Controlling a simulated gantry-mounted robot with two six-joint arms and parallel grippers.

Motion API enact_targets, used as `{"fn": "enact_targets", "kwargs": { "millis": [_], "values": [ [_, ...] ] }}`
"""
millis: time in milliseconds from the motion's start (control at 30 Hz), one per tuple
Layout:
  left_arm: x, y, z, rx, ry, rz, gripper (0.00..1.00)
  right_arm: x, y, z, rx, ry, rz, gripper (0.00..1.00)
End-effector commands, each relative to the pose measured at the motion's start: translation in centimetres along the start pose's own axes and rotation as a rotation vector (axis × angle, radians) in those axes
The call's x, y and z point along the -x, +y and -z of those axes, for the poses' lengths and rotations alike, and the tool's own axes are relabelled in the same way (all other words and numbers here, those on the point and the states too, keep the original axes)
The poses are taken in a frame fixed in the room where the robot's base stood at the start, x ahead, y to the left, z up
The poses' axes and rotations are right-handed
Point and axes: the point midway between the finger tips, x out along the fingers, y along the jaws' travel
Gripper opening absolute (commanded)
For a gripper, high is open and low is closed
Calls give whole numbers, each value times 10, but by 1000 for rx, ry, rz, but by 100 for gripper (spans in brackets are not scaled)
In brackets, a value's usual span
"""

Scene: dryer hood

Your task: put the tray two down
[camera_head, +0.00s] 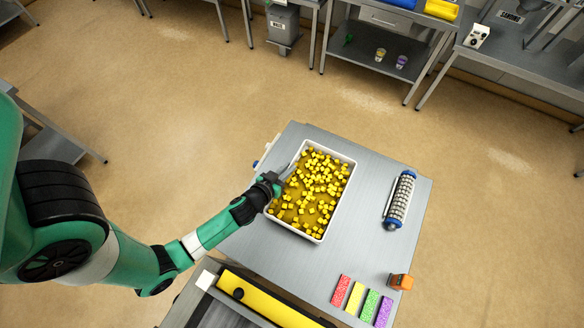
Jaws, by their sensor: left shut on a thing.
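A white-rimmed tray (323,237) filled with small yellow cubes rests on, or just above, the grey metal table (370,170); I cannot tell whether it touches. My left gripper (284,175) is at the tray's left edge and is shut on its rim. The hand covers part of that edge. My right gripper is not in view.
A roller with blue ends (399,200) lies on the table's right side. Red, yellow, green and purple blocks and an orange object (401,281) sit near the front edge. A machine with a yellow bar (262,298) adjoins the front. Tabletop between tray and roller is clear.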

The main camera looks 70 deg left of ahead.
Motion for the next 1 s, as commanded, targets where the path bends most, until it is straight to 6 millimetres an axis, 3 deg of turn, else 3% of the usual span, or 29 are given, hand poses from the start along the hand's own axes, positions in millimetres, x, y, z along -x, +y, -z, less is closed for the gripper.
{"fn": "enact_targets", "kwargs": {
  "millis": [167, 400, 633, 667, 800, 1000],
  "values": [
    [-4, 0, -3, 4, 4, -2, 0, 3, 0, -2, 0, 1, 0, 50],
    [-19, -10, -35, 9, 5, 7, 0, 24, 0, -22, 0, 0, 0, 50],
    [-18, -10, -32, 8, 5, 7, 0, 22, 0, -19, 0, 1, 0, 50],
    [-18, -11, -34, 5, 0, 10, 17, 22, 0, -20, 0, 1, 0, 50],
    [-18, -11, -34, 5, 0, 10, 42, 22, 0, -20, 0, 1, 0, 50],
    [-18, -11, -34, 5, 0, 10, 44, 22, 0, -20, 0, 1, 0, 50]
  ]
}}
